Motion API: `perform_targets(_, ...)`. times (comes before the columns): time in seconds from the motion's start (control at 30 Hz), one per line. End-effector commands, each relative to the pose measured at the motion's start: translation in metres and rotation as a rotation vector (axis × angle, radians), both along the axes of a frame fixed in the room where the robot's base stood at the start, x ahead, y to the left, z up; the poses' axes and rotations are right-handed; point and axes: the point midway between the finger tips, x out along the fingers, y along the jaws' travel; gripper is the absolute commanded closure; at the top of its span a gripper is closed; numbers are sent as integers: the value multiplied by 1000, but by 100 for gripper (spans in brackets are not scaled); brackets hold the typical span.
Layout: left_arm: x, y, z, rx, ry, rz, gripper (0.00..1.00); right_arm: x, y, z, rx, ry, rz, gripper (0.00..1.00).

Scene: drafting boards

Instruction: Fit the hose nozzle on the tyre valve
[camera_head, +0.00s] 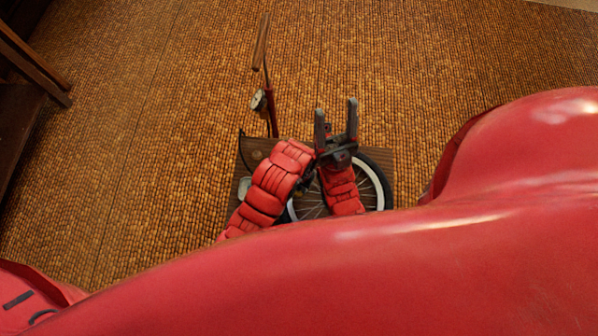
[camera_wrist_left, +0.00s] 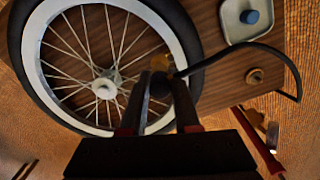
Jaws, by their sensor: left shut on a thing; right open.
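The wheel, with a black tyre, pale rim and spokes, lies flat on a brown board; its tyre (camera_wrist_left: 33,85) and hub (camera_wrist_left: 105,88) show in the left wrist view, its rim (camera_head: 384,190) in the head view. My left gripper (camera_wrist_left: 162,78) is shut on the hose nozzle (camera_wrist_left: 159,88) beside the rim's inner edge. A brassy piece (camera_wrist_left: 160,62) shows at its tip; I cannot tell whether this is nozzle or valve. The black hose (camera_wrist_left: 270,50) loops right from it. In the head view my arms mostly hide the left gripper. My right gripper (camera_head: 336,110) is open and empty above the wheel.
A grey dish (camera_wrist_left: 235,30) with a blue cap (camera_wrist_left: 250,17) and a brass disc (camera_wrist_left: 255,76) lie on the board (camera_wrist_left: 218,75). A red pump (camera_head: 271,115) with gauge (camera_head: 259,100) and wooden handle (camera_head: 261,42) stands behind. Dark furniture (camera_head: 25,80) is at left.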

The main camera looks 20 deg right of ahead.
Motion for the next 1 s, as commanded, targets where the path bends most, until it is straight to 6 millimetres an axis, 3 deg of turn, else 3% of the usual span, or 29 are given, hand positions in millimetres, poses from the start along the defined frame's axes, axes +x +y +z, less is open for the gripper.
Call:
perform_targets(0.97, 0, 0, -25, 1, 2, 0, 100, 0, 0, -12, 0, 0, 0, 40)
perform_targets(1.0, 0, 0, -25, 1, 2, 0, 67, 0, 0, -12, 0, 0, 0, 40)
